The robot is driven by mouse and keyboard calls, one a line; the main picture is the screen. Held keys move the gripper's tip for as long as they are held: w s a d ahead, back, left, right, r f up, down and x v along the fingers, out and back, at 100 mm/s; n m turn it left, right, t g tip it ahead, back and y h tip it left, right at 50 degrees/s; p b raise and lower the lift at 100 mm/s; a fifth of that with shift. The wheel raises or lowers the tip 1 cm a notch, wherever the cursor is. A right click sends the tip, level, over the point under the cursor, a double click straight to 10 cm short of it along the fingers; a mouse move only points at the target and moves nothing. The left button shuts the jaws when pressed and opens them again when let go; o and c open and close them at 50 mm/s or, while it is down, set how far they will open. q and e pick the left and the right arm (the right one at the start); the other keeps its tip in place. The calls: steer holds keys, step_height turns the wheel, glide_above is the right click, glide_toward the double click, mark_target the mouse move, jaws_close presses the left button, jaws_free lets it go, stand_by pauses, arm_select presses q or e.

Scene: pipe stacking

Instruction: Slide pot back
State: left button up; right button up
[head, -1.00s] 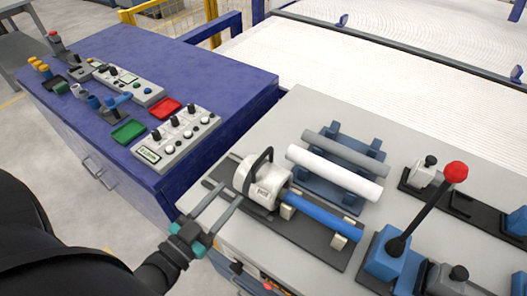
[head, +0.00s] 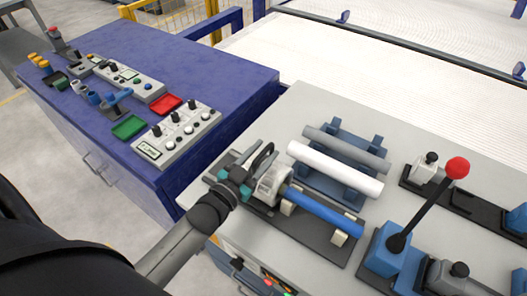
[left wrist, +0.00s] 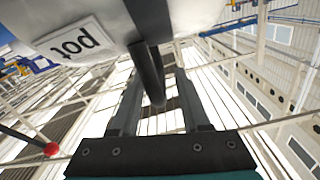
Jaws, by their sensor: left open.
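The white pot (head: 272,187), a short cylinder with a black handle, sits on a dark base plate (head: 302,242), at the left end of a blue pipe (head: 325,213). My left gripper (head: 254,160) is at the pot's handle, partly covering the pot in the head view. In the left wrist view, the pot (left wrist: 72,42) fills the top with its "pot" label. Its black handle bar (left wrist: 150,75) runs between the two fingers of my left gripper (left wrist: 160,82), which stand apart. I cannot tell whether they touch it. My right gripper is out of view.
A white pipe (head: 335,170) and a grey pipe (head: 347,149) lie on a blue rack behind the blue pipe. A red-knobbed lever (head: 428,205) stands to the right. A blue cabinet (head: 190,75) with control boxes is at the left.

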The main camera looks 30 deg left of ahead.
arm_select(q)
steer(key=shift+w, duration=0.2)
jaws_close()
stand_by(0.3)
stand_by(1.1)
